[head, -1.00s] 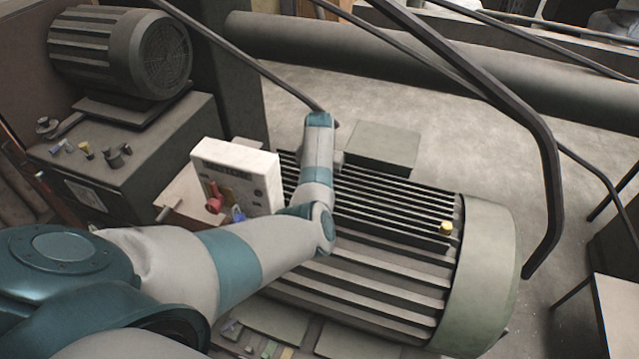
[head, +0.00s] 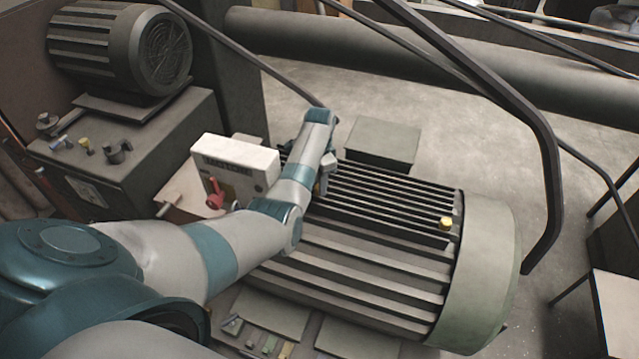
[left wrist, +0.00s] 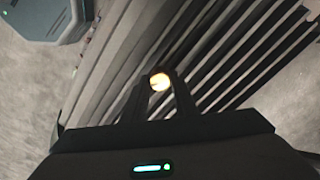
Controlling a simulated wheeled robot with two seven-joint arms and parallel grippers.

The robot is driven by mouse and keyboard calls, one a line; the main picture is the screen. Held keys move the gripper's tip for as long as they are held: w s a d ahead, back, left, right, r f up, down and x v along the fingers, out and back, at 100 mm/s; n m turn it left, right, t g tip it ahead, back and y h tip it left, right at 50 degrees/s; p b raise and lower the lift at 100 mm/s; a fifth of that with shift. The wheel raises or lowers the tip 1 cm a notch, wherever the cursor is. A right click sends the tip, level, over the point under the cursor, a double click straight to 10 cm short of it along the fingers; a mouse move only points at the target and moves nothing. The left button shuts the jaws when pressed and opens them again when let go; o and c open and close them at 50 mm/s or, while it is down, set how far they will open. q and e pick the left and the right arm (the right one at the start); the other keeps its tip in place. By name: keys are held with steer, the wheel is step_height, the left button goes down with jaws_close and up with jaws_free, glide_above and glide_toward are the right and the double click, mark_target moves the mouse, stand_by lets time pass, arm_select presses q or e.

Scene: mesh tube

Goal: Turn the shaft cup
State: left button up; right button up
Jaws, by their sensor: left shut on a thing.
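A yellow cap (head: 446,223) sits apart from the gripper, near the motor's right end. I cannot tell whether the held cup is seated or lifted. My right gripper is not in view.
A white control box (head: 235,160) with a red handle (head: 215,193) stands close left of my forearm. A dark bent rail (head: 545,165) rises at the right. A smaller motor (head: 120,48) sits on a block at the upper left. Open floor (head: 450,155) lies behind the motor.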

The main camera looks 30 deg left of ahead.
arm_select(q)
steer(key=shift+m, duration=0.5)
steer(key=o, duration=1)
steer(key=shift+o, duration=0.2)
steer(key=shift+w+r, duration=0.1)
steer(key=shift+r, duration=0.05)
